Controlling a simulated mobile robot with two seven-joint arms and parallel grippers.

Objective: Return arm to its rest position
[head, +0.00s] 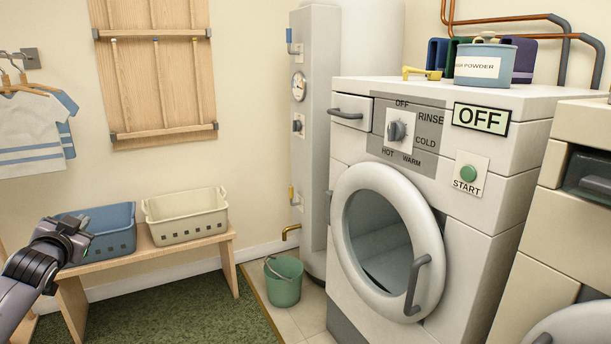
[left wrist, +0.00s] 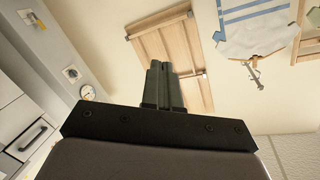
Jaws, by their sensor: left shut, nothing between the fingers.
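My left gripper (head: 82,235) comes in from the left edge of the head view, raised in front of the bench and the blue basket. In the left wrist view its two fingers (left wrist: 166,84) are pressed together with nothing between them. My right gripper does not show in either view.
A washing machine (head: 487,195) with a closed round door stands at the right. A wooden bench (head: 185,244) holds a blue basket (head: 110,222) and a cream basket (head: 187,232). A green bucket (head: 284,288) stands on the floor. Shirts (head: 30,130) hang at the left.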

